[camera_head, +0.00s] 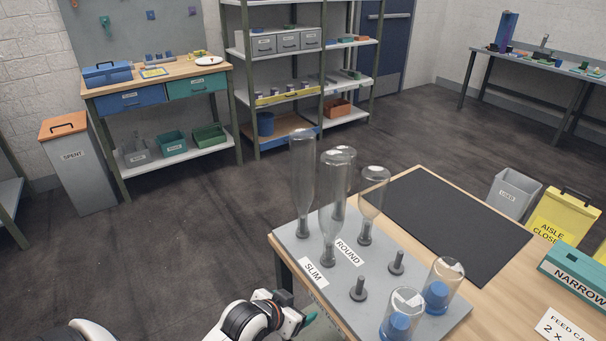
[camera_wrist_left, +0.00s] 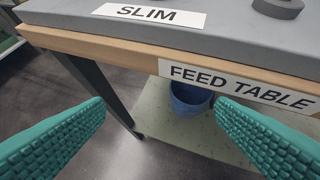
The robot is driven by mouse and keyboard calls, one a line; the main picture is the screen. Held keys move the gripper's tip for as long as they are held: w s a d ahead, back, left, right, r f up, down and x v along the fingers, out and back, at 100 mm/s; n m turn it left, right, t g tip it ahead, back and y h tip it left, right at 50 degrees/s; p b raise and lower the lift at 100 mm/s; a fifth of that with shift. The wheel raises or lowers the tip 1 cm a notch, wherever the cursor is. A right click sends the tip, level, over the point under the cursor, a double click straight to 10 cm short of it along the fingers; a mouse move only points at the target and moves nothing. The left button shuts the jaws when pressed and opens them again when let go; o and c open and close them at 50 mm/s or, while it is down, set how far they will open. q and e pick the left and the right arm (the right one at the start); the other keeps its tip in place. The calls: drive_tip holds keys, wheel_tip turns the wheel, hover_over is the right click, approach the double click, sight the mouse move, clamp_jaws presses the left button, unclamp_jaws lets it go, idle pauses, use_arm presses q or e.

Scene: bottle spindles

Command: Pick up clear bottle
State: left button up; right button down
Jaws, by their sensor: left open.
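Two short clear vessels (camera_head: 443,272) stand over blue posts at the board's near right. My left gripper (camera_head: 307,318) is open and empty, low beside the table's left edge, below the board and apart from the bottles. In the left wrist view its two green fingers (camera_wrist_left: 160,112) are spread wide, facing the table edge. My right gripper is not in view.
Two bare spindles (camera_head: 359,288) stand on the board. The labels "SLIM" (camera_head: 313,272) and "ROUND" (camera_head: 347,252) lie on it. A dark mat (camera_head: 440,220) is clear. A teal "NARROW" box (camera_head: 575,272) stands right. A blue bin (camera_wrist_left: 190,98) sits under the table.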

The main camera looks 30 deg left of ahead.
use_arm(q)
drive_tip(key=w+a+r+t, duration=0.3)
drive_tip(key=r, duration=0.5)
drive_tip(key=w+a+r+t, duration=0.3)
drive_tip(key=w+r, duration=0.1)
drive_tip(key=r, duration=0.3)
drive_tip(key=n+t+y, duration=0.1)
drive_tip(key=t, duration=0.1)
approach(296, 177)
drive_tip(key=w, duration=0.3)
drive_tip(key=shift+t, duration=0.3)
drive_tip(key=w, duration=0.4)
drive_tip(key=w+p, duration=0.1)
drive_tip(key=w, duration=0.1)
drive_tip(key=shift+a+f, duration=0.15)
drive_tip(key=shift+f, duration=0.1)
drive_tip(key=w, duration=0.3)
drive_tip(key=w+p, duration=0.1)
drive_tip(key=w, duration=0.1)
drive_tip(key=shift+w+a+f, duration=0.15)
drive_tip(key=shift+w+f, duration=0.15)
drive_tip(key=shift+w, duration=0.05)
drive_tip(key=c, duration=1.2)
drive_tip(key=shift+r, duration=0.1)
drive_tip(key=shift+c, duration=0.8)
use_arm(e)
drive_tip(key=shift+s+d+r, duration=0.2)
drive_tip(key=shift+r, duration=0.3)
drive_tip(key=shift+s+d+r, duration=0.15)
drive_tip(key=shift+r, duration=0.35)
